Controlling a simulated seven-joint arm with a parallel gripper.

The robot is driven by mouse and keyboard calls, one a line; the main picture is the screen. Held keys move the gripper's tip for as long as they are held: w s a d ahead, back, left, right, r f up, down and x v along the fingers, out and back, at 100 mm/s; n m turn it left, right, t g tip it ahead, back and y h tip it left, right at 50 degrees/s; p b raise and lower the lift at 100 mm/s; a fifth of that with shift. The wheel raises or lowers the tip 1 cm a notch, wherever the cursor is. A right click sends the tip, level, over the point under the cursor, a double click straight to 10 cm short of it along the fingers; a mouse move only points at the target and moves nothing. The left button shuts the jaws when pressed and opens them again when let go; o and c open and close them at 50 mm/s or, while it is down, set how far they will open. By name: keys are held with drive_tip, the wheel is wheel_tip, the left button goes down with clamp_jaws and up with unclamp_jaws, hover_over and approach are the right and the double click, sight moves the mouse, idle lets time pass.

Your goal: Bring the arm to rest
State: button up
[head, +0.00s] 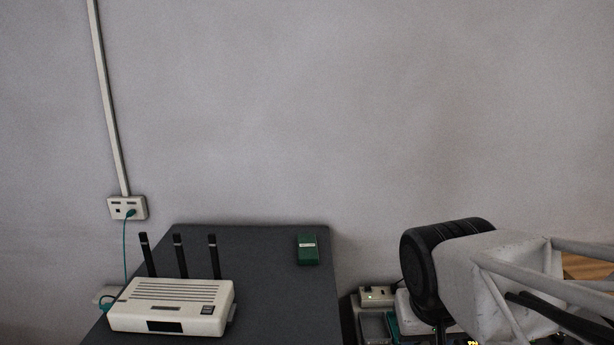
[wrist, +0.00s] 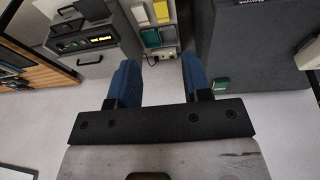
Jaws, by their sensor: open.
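My gripper (wrist: 159,70) shows in the wrist view with its two blue fingers spread apart. It is open, and nothing is between the fingers. In the head view my arm (head: 480,275) reaches in from the right edge, low in front of the wall. The fingers cannot be made out there.
A dark cabinet (head: 270,265) bears a white router (head: 170,305) with three antennas and a green box (head: 307,249). A power strip (head: 377,296) with a green light lies beside my arm. The wrist view shows a grey device (wrist: 88,45) at left.

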drive_tip(key=shift+y, duration=0.4)
drive_tip(key=s, duration=0.2)
drive_tip(key=s+d+f, duration=0.1)
drive_tip(key=shift+s+f, duration=0.1)
drive_tip(key=shift+s, duration=0.3)
idle(2.4)
